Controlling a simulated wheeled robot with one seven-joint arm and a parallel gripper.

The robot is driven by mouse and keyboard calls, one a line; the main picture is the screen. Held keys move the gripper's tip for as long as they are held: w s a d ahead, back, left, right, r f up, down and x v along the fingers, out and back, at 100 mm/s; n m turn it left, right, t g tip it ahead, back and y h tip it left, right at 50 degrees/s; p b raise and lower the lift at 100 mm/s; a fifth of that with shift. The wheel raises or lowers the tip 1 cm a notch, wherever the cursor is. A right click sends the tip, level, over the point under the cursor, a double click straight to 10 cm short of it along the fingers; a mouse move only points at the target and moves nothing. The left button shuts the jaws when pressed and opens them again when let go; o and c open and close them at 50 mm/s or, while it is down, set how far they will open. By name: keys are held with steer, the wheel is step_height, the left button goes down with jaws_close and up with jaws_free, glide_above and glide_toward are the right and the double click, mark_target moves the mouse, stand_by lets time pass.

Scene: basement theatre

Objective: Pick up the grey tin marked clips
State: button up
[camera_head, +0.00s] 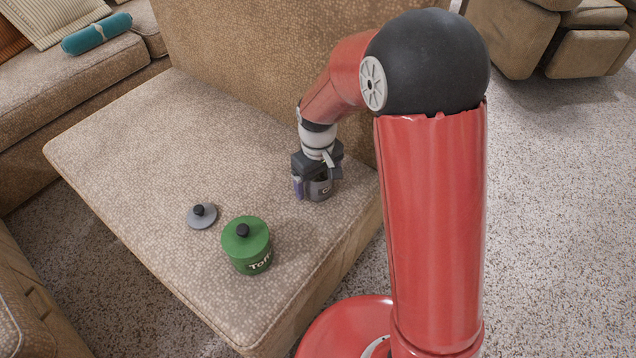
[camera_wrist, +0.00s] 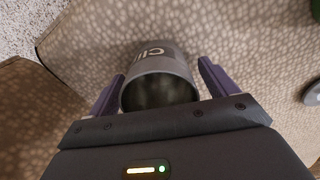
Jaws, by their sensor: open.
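The grey tin (camera_head: 321,190) stands upright on the beige sofa seat, near its right edge, with part of its lettering showing. In the wrist view the tin (camera_wrist: 158,67) is lidless, its dark inside visible, and the letters "Cli" show on its side. My gripper (camera_head: 317,187) is over the tin, pointing down. In the wrist view the open fingers of my gripper (camera_wrist: 160,86) are on either side of the tin, with a small gap showing at each side.
A grey lid (camera_head: 202,216) with a black knob lies on the seat to the left. A green lidded tin (camera_head: 247,246) marked "Toff" stands near the front edge. The sofa backrest (camera_head: 240,50) rises close behind my gripper. A teal cushion (camera_head: 97,33) lies far left.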

steer(key=shift+c, duration=0.4)
steer(key=c, duration=1)
steer(key=shift+r, duration=0.1)
